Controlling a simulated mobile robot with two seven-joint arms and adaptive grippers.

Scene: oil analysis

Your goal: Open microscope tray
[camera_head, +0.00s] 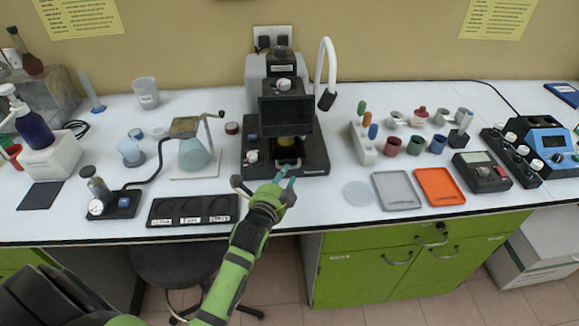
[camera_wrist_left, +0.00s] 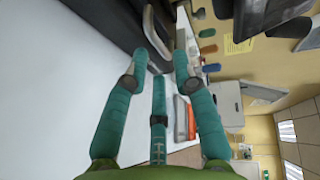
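The black and grey microscope (camera_head: 287,105) stands upright at the back middle of the bench on a dark base (camera_head: 313,155). A small yellowish part (camera_head: 288,161) shows low on its front; I cannot tell whether this is the tray. My left gripper (camera_head: 286,180) is just in front of the base, close to its front edge; contact cannot be told. In the left wrist view its teal fingers (camera_wrist_left: 160,68) are spread apart with nothing between them. Dark parts, probably the microscope, are beyond the fingertips there. My right gripper is not in view.
A black slotted holder (camera_head: 193,210) lies left of my left arm. A grey tray (camera_head: 397,190) and an orange tray (camera_head: 439,187) lie to the right, beside a clear disc (camera_head: 357,194). A white curved lamp (camera_head: 327,70) rises beside the microscope. Green drawers (camera_head: 400,262) are below.

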